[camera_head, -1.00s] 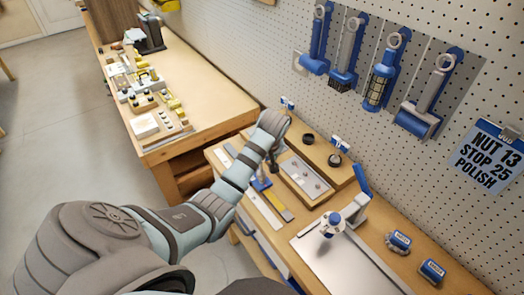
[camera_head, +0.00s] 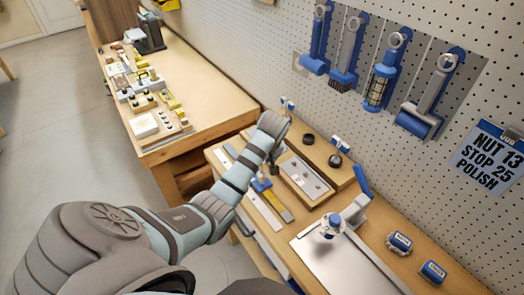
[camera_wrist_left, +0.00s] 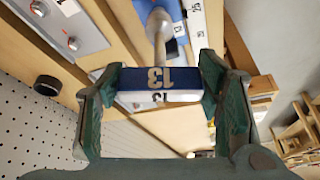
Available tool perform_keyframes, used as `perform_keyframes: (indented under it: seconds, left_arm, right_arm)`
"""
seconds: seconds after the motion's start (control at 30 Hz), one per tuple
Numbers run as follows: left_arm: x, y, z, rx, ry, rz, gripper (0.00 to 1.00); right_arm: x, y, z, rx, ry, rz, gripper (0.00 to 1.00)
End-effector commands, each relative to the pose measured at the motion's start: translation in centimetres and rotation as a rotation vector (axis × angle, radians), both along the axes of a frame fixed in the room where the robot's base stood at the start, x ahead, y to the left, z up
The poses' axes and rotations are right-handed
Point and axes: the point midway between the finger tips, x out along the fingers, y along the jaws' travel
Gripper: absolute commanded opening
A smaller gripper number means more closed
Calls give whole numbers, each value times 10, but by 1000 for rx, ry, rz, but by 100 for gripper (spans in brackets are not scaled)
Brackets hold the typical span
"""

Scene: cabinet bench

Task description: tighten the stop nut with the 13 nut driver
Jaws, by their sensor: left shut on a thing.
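Fasteners also show in the wrist view (camera_wrist_left: 73,43); I cannot tell which is the stop nut. My right gripper is not in view.
A blue-handled fixture (camera_head: 360,182) stands to the right. Two blue-labelled blocks (camera_head: 432,271) lie farther right. A sign (camera_head: 487,160) reads "NUT 13 STOP 25 POLISH".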

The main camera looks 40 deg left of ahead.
Motion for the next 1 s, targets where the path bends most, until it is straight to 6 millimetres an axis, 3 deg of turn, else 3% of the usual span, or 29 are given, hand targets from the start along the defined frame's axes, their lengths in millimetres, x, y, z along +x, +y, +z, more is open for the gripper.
perform_keyframes:
  seconds: [1.0]
  left_arm:
    - [0, 0, -16, 1, -1, 0, 21]
  right_arm:
    - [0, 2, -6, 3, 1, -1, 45]
